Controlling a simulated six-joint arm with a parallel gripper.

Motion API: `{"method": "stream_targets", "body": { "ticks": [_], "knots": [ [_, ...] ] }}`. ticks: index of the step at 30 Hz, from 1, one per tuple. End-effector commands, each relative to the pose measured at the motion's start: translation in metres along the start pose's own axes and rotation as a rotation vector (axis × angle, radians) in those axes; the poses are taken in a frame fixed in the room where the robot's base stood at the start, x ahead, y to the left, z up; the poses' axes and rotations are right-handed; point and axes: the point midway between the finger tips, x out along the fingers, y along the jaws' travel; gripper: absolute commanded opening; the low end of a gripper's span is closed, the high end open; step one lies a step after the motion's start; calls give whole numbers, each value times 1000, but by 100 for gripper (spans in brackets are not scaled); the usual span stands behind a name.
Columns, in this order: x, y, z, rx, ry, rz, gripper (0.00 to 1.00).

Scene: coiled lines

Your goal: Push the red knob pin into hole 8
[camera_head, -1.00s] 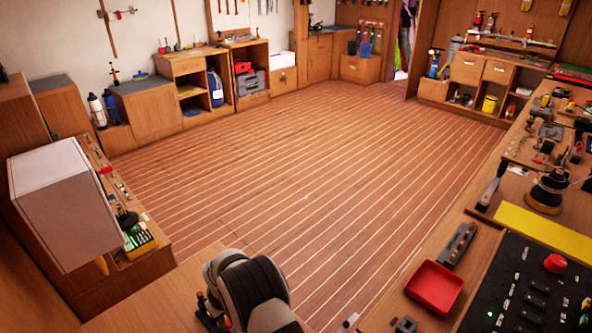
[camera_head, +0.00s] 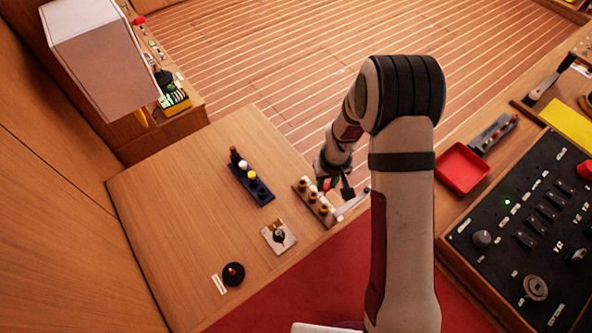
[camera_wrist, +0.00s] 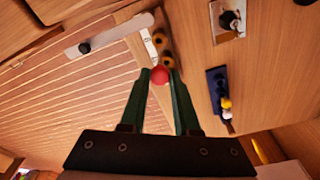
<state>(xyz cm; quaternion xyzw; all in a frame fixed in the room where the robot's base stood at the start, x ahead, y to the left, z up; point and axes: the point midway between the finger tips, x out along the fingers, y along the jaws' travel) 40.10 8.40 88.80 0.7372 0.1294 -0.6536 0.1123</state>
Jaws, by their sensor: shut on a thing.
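The red knob pin (camera_wrist: 159,76) sits between the two fingertips of my gripper (camera_wrist: 160,80) in the wrist view. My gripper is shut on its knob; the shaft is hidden. In the head view the red knob (camera_head: 326,186) shows at my gripper (camera_head: 333,187), over a small wooden block (camera_head: 300,187) with brown round sockets, at the table's right edge. I cannot tell whether the pin is in the block or above it. I cannot read any hole number, so hole 8 is not identifiable.
A metal plate with a black knob (camera_head: 278,236) and a round black base with a red top (camera_head: 233,272) stand on the wooden table (camera_head: 170,230). A red tray (camera_head: 463,167) and a black control panel (camera_head: 520,220) lie to the right. The table's left half is clear.

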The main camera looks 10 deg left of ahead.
Motion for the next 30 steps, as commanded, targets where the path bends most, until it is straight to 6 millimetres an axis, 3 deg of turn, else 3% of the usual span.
{"method": "stream_targets", "body": {
  "ticks": [4,16,30],
  "knots": [
    [6,4,6,15,-2,2,0],
    [52,4,10,13,-1,1,0],
    [58,4,11,11,0,2,0]
  ]
}}
